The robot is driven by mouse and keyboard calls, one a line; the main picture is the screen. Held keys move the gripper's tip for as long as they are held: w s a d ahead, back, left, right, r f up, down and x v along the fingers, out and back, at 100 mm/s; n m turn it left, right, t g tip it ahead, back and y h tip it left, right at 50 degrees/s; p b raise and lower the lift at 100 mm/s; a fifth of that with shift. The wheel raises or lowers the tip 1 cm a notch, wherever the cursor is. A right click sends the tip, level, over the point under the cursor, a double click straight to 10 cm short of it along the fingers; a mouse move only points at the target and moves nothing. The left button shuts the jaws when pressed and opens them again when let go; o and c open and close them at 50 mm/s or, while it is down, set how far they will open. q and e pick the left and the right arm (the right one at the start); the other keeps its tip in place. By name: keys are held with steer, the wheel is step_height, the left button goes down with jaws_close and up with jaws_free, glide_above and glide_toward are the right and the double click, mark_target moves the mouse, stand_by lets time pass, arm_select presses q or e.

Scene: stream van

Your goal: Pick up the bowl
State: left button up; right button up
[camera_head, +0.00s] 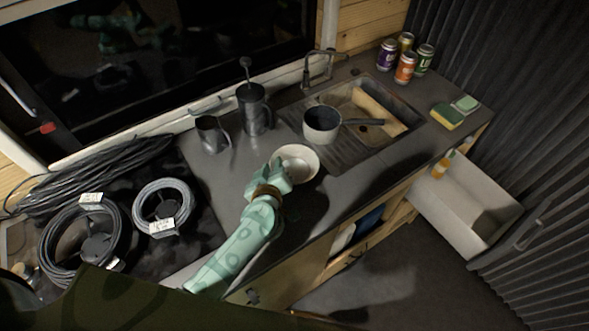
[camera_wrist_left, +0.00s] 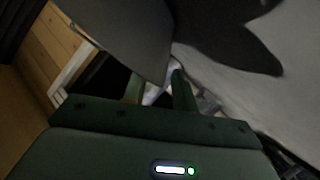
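The white bowl (camera_head: 304,158) stands on the grey counter, left of the sink and in front of the saucepan. My left gripper (camera_head: 277,176) is at the bowl's near left rim and covers part of it in the head view. In the left wrist view, the two green fingers (camera_wrist_left: 160,92) stand apart with a gap between them. A large grey curved surface, perhaps the bowl, reaches down to the fingertips there. I cannot tell whether the fingers touch it. My right gripper is not in view.
A saucepan (camera_head: 321,124) stands by the sink (camera_head: 398,106), close behind the bowl. A mug (camera_head: 212,134) and a French press (camera_head: 252,112) stand further left. Cable coils (camera_head: 163,205) lie at left, cans (camera_head: 405,68) at the back right. Counter right of the bowl is clear.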

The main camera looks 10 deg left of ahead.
arm_select(q)
jaws_close()
steer(key=shift+r, duration=0.15)
